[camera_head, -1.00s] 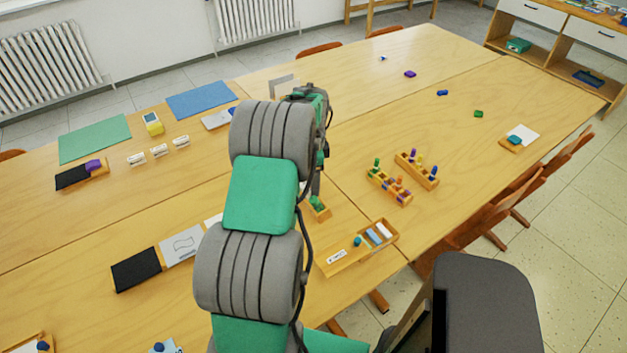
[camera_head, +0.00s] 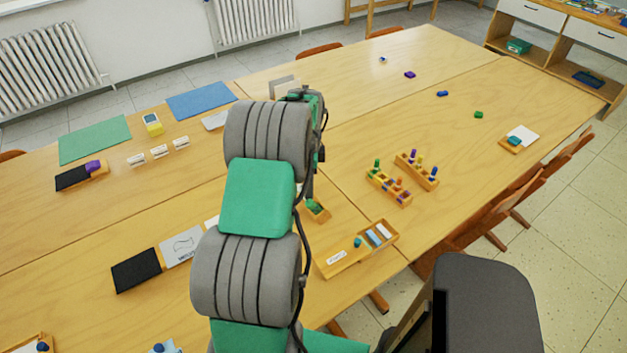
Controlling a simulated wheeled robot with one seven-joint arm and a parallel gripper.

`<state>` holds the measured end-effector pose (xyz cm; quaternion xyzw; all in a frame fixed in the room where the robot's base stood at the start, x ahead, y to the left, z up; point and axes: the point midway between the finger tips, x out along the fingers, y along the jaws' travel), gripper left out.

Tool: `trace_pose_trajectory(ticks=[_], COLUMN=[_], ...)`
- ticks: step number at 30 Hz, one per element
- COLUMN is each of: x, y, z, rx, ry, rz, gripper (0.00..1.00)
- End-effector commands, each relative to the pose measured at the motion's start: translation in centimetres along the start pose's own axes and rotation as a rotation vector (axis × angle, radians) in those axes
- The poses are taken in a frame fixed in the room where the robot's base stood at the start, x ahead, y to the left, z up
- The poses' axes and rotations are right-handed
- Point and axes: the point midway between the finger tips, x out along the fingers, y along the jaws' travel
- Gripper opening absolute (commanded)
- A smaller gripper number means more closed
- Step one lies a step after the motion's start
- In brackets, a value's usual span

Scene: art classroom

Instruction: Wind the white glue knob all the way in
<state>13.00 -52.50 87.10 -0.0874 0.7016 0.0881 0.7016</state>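A wooden tray (camera_head: 342,262) on the near table holds a few small sticks: a white one (camera_head: 384,230), a pale blue one (camera_head: 374,237) and a teal-capped piece (camera_head: 358,242). A white label lies at its left end. I cannot tell whether the white stick is the glue, and no knob on it can be made out. My arm rises in the middle of the view and its far end bends down behind its own links. A narrow dark part of that end (camera_head: 309,185) shows just above a small wooden holder with a green piece (camera_head: 317,208). My fingertips are hidden.
Two wooden racks with coloured pegs (camera_head: 389,188) (camera_head: 417,170) stand right of my arm. A black pad (camera_head: 136,270), a drawing card (camera_head: 183,246) and white card stands (camera_head: 159,151) lie left. Chairs line the right edge.

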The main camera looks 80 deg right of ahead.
Motion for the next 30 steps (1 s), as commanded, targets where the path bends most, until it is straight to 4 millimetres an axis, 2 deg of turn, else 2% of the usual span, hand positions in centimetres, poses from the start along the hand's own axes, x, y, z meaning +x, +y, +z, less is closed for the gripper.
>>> trace_pose_trajectory(ticks=[26,30], x=[0.0,0.0], y=[0.9,0.9], z=[1.3,1.3], rx=[0.0,0.0], ry=[0.0,0.0], rz=[-0.001,-0.001], gripper=[0.82,0.71])
